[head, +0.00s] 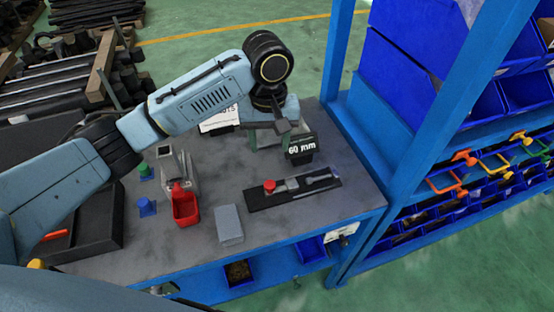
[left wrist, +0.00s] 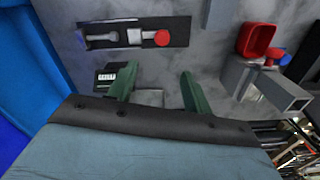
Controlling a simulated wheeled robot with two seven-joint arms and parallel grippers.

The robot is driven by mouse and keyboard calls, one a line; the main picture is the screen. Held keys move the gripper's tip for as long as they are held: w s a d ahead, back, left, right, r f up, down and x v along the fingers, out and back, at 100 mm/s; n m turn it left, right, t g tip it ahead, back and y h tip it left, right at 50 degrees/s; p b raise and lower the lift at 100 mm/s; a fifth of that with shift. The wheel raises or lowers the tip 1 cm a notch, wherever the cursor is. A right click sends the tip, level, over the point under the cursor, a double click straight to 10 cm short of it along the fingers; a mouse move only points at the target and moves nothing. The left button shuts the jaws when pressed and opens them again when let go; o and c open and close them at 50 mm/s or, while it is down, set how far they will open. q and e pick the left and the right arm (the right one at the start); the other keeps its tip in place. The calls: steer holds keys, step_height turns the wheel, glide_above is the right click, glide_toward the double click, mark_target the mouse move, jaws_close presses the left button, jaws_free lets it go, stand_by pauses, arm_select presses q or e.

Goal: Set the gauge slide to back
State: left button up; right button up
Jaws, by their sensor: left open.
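The gauge slide is a dark rail (head: 292,196) lying on the grey bench. A black sign reading 60 mm (head: 302,148) stands behind the rail. My left gripper (head: 268,140) is behind the rail, apart from it. Its green fingers (left wrist: 158,72) are open with nothing held.
A red bin (head: 186,208), a grey block (head: 229,224), a grey metal fixture (head: 178,170) and blue and green pieces stand left of the rail. A blue rack post (head: 425,110) rises at the right bench edge. Bare bench lies in front of the rail.

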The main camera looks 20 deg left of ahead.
arm_select(q)
glide_above(270, 184)
step_height(270, 184, down, 5)
steer(key=shift+s+a+f, duration=0.1)
steer(key=shift+f, duration=0.1)
step_height(270, 184, down, 4)
steer(key=shift+r+b, duration=0.25)
steer(key=shift+b, duration=0.05)
step_height(270, 184, down, 3)
steer(key=shift+f, duration=0.5)
steer(key=c, duration=0.7)
jaws_close()
arm_select(e)
steer(key=shift+g, duration=0.4)
steer(key=s, duration=0.2)
steer(key=s+f, duration=0.1)
steer(key=s, duration=0.2)
steer(key=shift+s+d+f, duration=0.1)
steer(key=shift+s, duration=0.2)
